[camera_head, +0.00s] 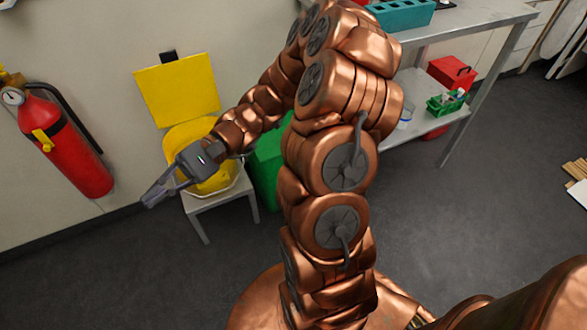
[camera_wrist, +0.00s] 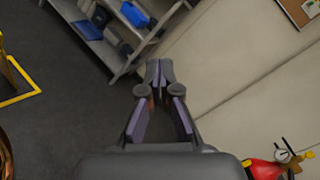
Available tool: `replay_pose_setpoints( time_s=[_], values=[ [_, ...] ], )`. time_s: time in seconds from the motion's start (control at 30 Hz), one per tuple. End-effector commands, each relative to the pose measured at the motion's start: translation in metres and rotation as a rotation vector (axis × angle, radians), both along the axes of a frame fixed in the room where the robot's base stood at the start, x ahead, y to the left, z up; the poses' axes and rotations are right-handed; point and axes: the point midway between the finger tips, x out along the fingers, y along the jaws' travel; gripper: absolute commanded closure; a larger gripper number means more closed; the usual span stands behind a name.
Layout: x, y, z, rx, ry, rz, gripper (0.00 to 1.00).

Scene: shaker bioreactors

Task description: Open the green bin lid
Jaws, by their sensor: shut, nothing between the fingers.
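The green bin (camera_head: 267,166) stands on the floor by the wall, right of a yellow bin. My copper arm covers much of it, and its lid cannot be made out clearly. My gripper (camera_head: 150,200) is left of the green bin, in front of the yellow bin and above its low stand. It points to the left, away from the green bin. In the wrist view my gripper (camera_wrist: 159,72) has its fingertips together with nothing between them. The green bin does not show in the wrist view.
A yellow bin (camera_head: 218,180) with its yellow lid (camera_head: 178,88) raised sits on a small white stand (camera_head: 217,199). A red fire extinguisher (camera_head: 70,140) hangs on the wall at left. A metal table (camera_head: 470,18) stands right of my arm. The floor in front is clear.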

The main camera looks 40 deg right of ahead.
Motion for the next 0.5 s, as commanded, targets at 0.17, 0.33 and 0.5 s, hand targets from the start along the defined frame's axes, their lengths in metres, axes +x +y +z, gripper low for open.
replay_pose_setpoints(
  time_s=[0.17, 0.33, 0.5],
  values=[
    [0.046, -0.034, -0.036, 0.168, 0.068, -0.182, 1.0],
    [0.086, -0.079, -0.071, 0.312, 0.117, -0.371, 1.0],
    [0.118, -0.135, -0.116, 0.446, 0.164, -0.572, 1.0]
  ],
)
